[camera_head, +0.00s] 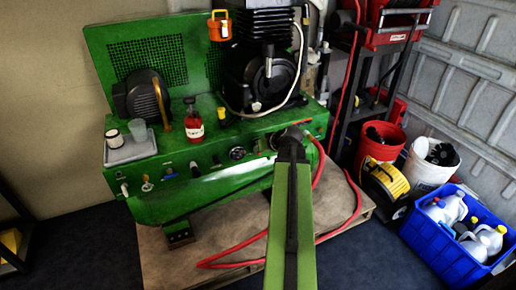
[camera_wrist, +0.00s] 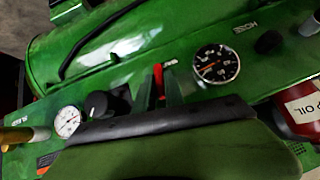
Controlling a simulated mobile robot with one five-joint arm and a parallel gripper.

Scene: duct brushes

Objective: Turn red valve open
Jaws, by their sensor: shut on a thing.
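The red valve handle (camera_wrist: 158,76) shows in the wrist view as a narrow upright red strip on the green compressor panel. My gripper (camera_wrist: 161,92) is at the valve, with its two dark fingers on either side of the red handle, shut on it. In the head view my gripper (camera_head: 290,136) reaches the front panel of the green compressor (camera_head: 150,190). There my arm hides the red valve. The valve's lower part is hidden by my gripper in the wrist view.
A large gauge (camera_wrist: 215,64) is right of the valve in the wrist view. A black knob (camera_wrist: 97,103) and a small white gauge (camera_wrist: 67,121) are left. A red oil bottle (camera_head: 194,125) and grey tray (camera_head: 130,149) stand on the compressor. A red hose (camera_head: 240,265) lies below.

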